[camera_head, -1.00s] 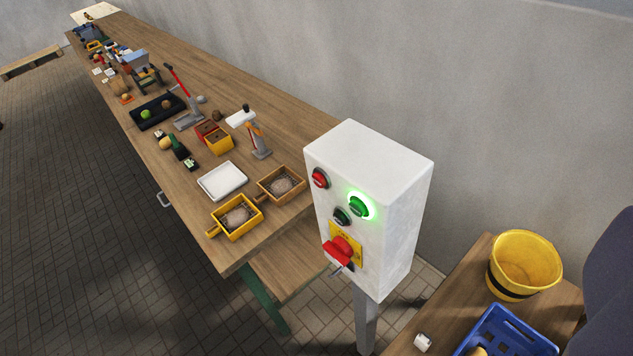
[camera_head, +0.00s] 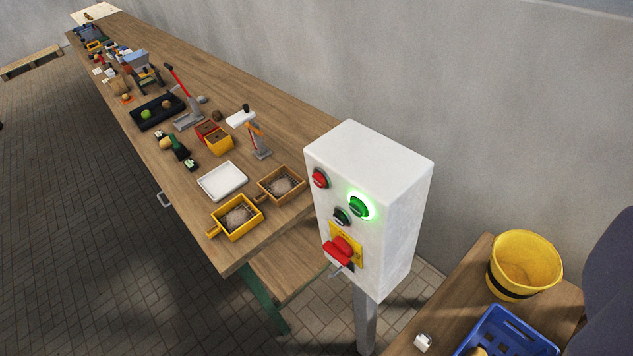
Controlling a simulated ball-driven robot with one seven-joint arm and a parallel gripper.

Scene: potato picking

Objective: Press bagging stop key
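A white control box (camera_head: 393,215) stands on a grey post in the middle right of the view. Its front face carries a red button (camera_head: 320,179) at the upper left, a lit green button (camera_head: 359,207) at the right, and a small dark button (camera_head: 342,216) below and between them. A red rotary switch (camera_head: 338,251) on a yellow plate sits lower on the same face. I cannot read labels on the buttons. My gripper is not in view, and nothing touches the box face.
A long wooden table (camera_head: 250,264) runs to the far left behind the box, carrying trays, sieves and tools. At the lower right, another wooden table (camera_head: 400,342) holds a yellow bucket (camera_head: 525,264) and a blue crate (camera_head: 512,326). A grey wall stands behind.

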